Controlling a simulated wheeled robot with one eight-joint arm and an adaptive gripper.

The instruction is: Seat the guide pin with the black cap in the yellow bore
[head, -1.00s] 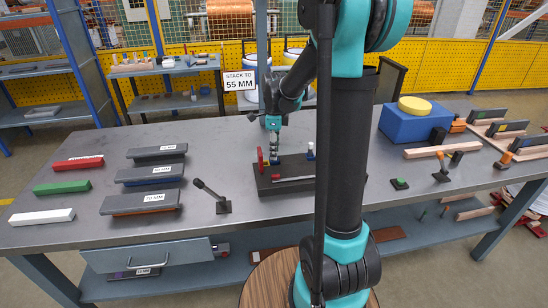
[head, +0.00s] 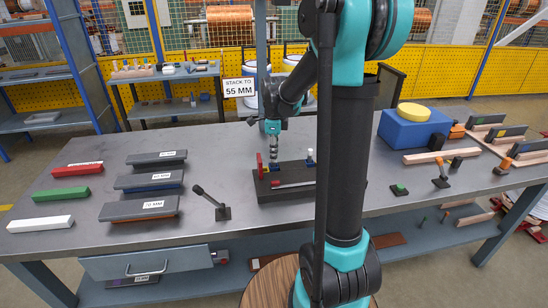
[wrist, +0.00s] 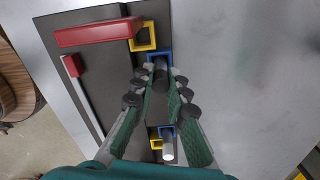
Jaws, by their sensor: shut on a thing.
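My gripper (wrist: 155,90) is shut on a dark guide pin, and its black cap (wrist: 161,73) shows between the fingertips in the wrist view. The pin's lower part is hidden. Beyond it is a blue square bore collar (wrist: 152,52); I cannot tell whether the pin touches it. A yellow bore collar (wrist: 143,36) stands just past the blue one, near the end of a red bar. A second yellow collar (wrist: 155,144) shows nearer the hand, partly hidden. In the head view, my gripper (head: 281,156) is low over the dark fixture block (head: 290,194).
A white-capped pin (wrist: 168,150) stands by a blue collar on the block. The red upright piece (wrist: 98,33) rises close to the far yellow collar. A lever (head: 212,200) stands left of the block. A blue box (head: 412,127) is to the right, with bare table between.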

